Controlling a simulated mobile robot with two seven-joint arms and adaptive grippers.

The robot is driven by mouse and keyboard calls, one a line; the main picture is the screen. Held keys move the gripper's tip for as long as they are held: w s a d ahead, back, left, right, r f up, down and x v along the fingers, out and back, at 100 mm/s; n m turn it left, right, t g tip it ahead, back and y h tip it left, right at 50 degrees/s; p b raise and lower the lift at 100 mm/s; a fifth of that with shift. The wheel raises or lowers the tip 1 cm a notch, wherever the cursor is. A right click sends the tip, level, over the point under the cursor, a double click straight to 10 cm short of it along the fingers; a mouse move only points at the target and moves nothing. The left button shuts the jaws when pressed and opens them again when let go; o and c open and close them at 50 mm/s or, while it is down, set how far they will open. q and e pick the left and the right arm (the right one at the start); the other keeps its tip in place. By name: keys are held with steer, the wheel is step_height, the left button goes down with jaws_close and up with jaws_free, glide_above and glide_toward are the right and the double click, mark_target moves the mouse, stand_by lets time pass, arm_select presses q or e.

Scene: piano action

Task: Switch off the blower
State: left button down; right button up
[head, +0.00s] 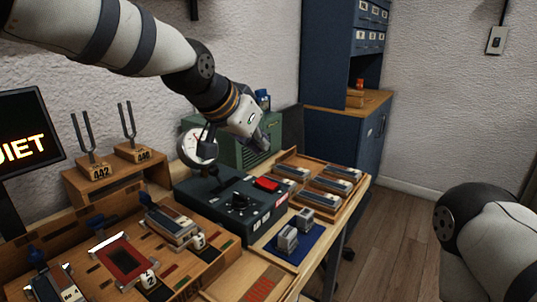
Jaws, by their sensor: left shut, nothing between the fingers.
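A dark box (236,201) stands mid-bench with a red switch (267,184) on top, a black knob (240,201) and a round white gauge (197,147) at its back left. A green louvred box (232,155) stands behind it. I cannot tell for certain which of these is the blower. The red switch's on or off position is too small to read. My left gripper (264,146) is shut and empty, above and behind the red switch, in front of the green box and apart from the switch. My right arm shows at the right edge; its gripper is out of view.
A wooden tray (291,157) of grey blocks lies right of the dark box. A blue mat (301,240) with small metal blocks is in front. Two tuning forks (128,119) stand at left beside a lit sign (22,137). A wooden work board (205,262) fills the front left.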

arm_select(q)
steer(key=shift+v, duration=0.95)
arm_select(e)
steer(key=shift+f, duration=0.1)
arm_select(q)
steer(key=shift+a+f, duration=0.1)
steer(key=shift+w+a+r+b, duration=0.3)
steer(key=shift+w+a+b, duration=0.15)
steer(key=shift+a, duration=0.2)
arm_select(e)
steer(key=shift+s+f+g, duration=0.3)
steer(key=shift+s+f, duration=0.2)
arm_select(q)
steer(key=shift+f, duration=0.1)
steer(key=b, duration=0.2)
glide_above(264, 183)
steer(key=f, duration=0.7)
steer(key=shift+s+d+f, duration=0.1)
steer(key=shift+d+f, duration=0.1)
steer(key=shift+f, duration=1)
steer(key=shift+a+f, duration=0.15)
steer(key=shift+f, duration=0.55)
arm_select(e)
steer(key=shift+s+f+g, duration=0.4)
steer(key=shift+s+f, duration=0.6)
steer(key=shift+s, duration=0.05)
